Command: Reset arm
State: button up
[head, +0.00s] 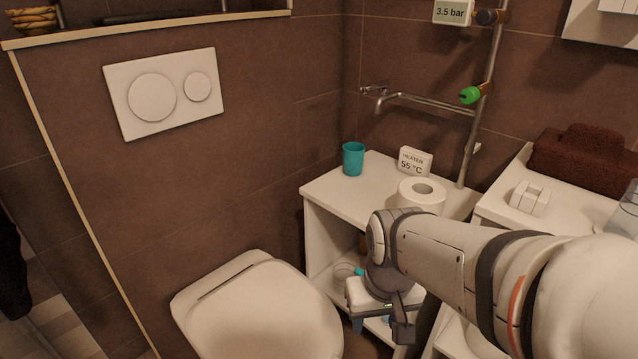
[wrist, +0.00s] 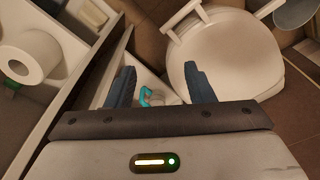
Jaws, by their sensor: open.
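My gripper (head: 381,324) hangs at the end of my arm, in front of the open white shelf unit and right of the toilet. In the wrist view, the two blue-grey fingers of my gripper (wrist: 160,82) stand wide apart with nothing held between them. Beyond the fingers, a small teal object (wrist: 147,97) lies on a white surface. It also shows as a bit of teal (head: 357,270) on the lower shelf in the head view, partly hidden by my arm.
The white toilet (head: 262,312) stands left of my gripper. On the shelf unit's top (head: 328,188) stand a teal cup (head: 353,159), a heater sign (head: 415,162) and a paper roll (head: 421,194). A metal faucet (head: 425,103) juts out above. A white counter (head: 497,207) holds brown towels (head: 583,158).

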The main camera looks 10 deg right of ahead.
notch_tip(320, 180, up, 53)
jog(key=s+t+p, duration=0.1)
jog(key=t+p, duration=0.2)
jog(key=p, duration=4.3)
jog(key=shift+g, duration=0.3)
notch_tip(320, 180, down, 5)
jog(key=b, duration=0.4)
jog(key=shift+s+r, duration=0.1)
